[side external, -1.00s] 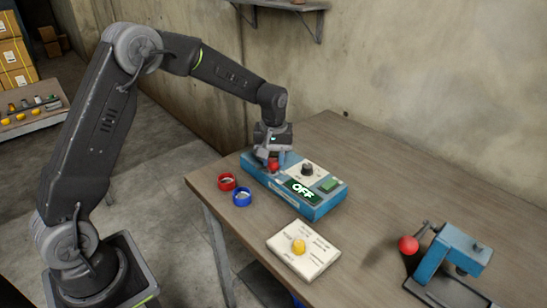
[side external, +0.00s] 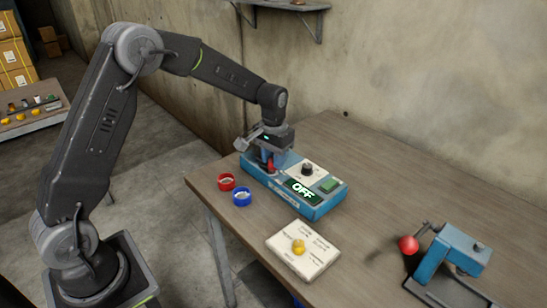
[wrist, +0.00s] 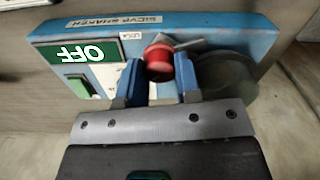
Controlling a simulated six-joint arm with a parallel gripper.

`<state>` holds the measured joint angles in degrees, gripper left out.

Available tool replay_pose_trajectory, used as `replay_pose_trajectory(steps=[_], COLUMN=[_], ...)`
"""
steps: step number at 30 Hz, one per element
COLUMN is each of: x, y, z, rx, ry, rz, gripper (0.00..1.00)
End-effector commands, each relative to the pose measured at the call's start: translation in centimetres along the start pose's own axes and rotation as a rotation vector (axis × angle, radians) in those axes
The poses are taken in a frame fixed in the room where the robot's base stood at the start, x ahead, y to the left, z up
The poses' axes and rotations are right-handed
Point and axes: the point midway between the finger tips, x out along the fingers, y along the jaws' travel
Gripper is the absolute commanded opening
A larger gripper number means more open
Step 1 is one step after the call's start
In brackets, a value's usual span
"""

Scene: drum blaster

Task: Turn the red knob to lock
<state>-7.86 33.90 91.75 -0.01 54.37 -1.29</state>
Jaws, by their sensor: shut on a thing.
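The red knob (wrist: 158,62) is on the blue sieve shaker box (wrist: 212,30), beside a small label that looks like "LOCK". A grey pointed plate shows under the knob. My gripper (wrist: 160,80) points down with its two blue fingers on either side of the knob, shut on it. In the side view, the knob (side external: 271,167) is partly hidden by my gripper (side external: 267,160) at the left end of the box (side external: 322,207).
A black knob (side external: 307,169) and green button (side external: 329,185) are on the box. A blue press (side external: 448,252) stands right. The wall is behind.

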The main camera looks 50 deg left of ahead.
Motion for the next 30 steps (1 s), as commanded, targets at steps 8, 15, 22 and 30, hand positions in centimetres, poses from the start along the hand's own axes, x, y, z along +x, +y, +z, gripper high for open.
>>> replay_pose_trajectory(steps=[8,15,22,30], x=[-0.07,-0.07,-0.08,-0.08], y=[0.01,0.00,0.00,0.00], z=[0.02,0.02,0.01,0.01], rx=[0.262,0.489,0.688,0.860], ry=[-0.001,0.000,0.000,0.000], rz=[0.000,0.000,0.000,0.000], gripper=[0.07,0.07,0.07,0.07])
